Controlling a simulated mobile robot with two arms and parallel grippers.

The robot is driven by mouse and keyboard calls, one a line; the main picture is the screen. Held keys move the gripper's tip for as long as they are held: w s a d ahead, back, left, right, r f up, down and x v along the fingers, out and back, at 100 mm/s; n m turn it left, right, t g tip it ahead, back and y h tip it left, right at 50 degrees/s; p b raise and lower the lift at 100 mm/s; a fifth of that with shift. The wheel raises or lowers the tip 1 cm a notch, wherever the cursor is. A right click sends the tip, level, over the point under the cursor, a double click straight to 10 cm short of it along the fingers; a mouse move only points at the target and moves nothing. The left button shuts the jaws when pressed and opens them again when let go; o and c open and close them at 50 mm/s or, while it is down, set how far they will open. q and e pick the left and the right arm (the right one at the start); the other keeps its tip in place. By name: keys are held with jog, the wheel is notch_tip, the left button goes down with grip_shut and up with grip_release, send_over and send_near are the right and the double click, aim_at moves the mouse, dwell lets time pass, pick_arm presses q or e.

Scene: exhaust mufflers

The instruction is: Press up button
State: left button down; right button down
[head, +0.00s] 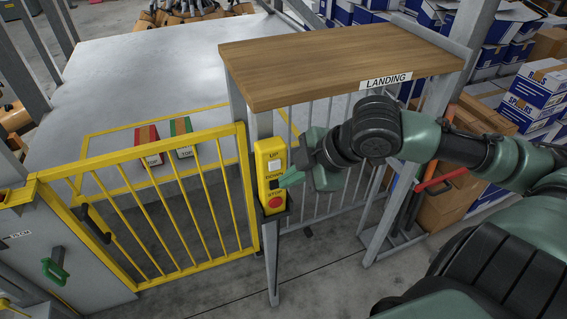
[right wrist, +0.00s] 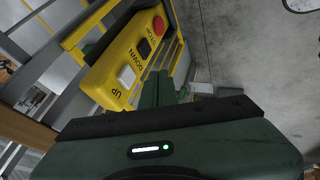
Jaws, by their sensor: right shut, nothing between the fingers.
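A yellow control box (head: 262,160) stands on a grey post. It carries a white UP button (head: 274,165), a black DOWN button (head: 273,184) and a red STOP button (head: 275,202). The right wrist view also shows the UP button (right wrist: 127,76), the DOWN button (right wrist: 145,48) and the STOP button (right wrist: 158,24). My right gripper (head: 284,181) is shut and empty. In the head view its green fingertips appear close to the box's right side, near the DOWN button's height. Contact cannot be told. My left gripper is not in view.
A wooden-topped landing stand (head: 330,62) with grey bars is behind the box. A yellow barred gate (head: 170,205) is to its left. Blue-and-white cartons (head: 540,88) are stacked at right.

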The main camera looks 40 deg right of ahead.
aim_at(275, 165)
jog(key=w, duration=0.1)
jog(key=w+d+b, duration=0.1)
jog(key=w, duration=0.1)
jog(key=shift+w, duration=0.2)
jog(key=shift+r, duration=0.1)
dwell(0.3)
